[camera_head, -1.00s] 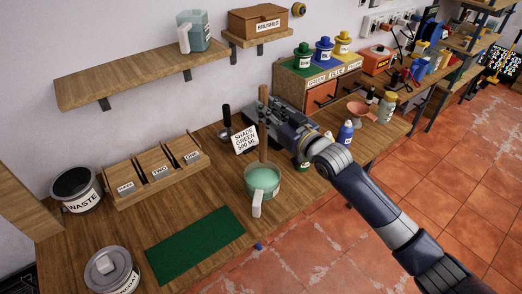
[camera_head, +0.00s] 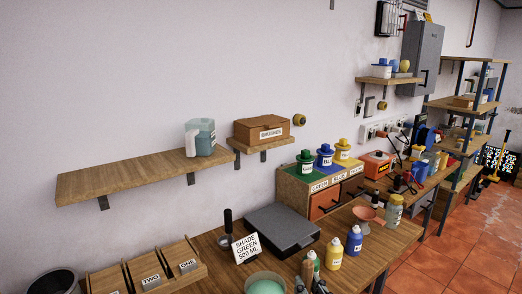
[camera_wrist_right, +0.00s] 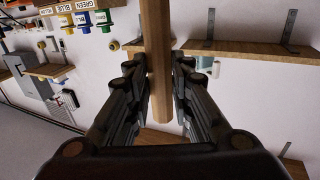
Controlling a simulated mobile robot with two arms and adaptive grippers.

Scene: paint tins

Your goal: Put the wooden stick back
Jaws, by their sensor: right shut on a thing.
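The wooden stick (camera_wrist_right: 158,40) is upright between the fingers of my right gripper (camera_wrist_right: 158,72) in the wrist view, which shows the room upside down. The gripper is shut on it; one stick end shows, the other runs out of the frame. My left gripper is not in view.
A grey flat device (camera_head: 283,230) and a "SHADE GREEN 500 ML" card (camera_head: 246,248) stand behind the pot. Yellow (camera_head: 335,254) and blue (camera_head: 354,240) bottles are to the right. A wall shelf (camera_head: 130,178) holds a jug (camera_head: 202,136); a brushes box (camera_head: 262,130) sits beside it.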

